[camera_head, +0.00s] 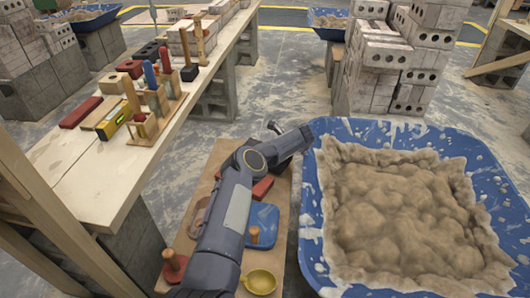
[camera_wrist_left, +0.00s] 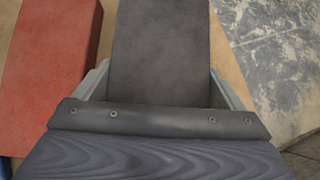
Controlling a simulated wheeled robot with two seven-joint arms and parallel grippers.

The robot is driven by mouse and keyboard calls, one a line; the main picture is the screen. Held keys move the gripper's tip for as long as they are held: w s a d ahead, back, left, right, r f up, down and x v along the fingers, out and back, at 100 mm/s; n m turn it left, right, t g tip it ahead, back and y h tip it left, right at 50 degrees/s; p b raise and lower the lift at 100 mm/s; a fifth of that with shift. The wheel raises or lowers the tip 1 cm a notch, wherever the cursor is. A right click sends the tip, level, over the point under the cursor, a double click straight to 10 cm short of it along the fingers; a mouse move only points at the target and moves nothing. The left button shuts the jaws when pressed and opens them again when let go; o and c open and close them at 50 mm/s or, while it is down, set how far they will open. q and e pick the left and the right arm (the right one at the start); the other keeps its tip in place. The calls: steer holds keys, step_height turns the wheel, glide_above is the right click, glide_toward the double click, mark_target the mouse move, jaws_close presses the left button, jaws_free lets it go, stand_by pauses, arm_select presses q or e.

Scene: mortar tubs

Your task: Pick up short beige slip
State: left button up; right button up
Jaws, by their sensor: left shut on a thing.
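In the left wrist view, a flat, dark grey-brown slip (camera_wrist_left: 160,45) lies between the two fingers of my left gripper (camera_wrist_left: 161,88), which is shut on it. Its colour looks darker than beige here, and its near end is hidden by the gripper body. A red slip (camera_wrist_left: 48,60) lies on the wooden board to its left. The red slip (camera_head: 262,188) shows partly beside the arm. My right gripper is not in view.
A blue tub (camera_head: 312,215) of mortar stands close to the right of the board. A blue item (camera_head: 262,222), a yellow bowl (camera_head: 260,281) and a wooden-handled tool (camera_head: 174,262) lie on the board. A bench (camera_head: 95,185) with bricks and tools stands at left.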

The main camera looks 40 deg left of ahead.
arm_select(q)
steer(key=shift+a+f, duration=0.1)
steer(key=shift+f, duration=0.6)
steer(key=shift+f, duration=0.2)
steer(key=o, duration=1.7)
steer(key=shift+f, duration=0.1)
steer(key=shift+o, duration=0.2)
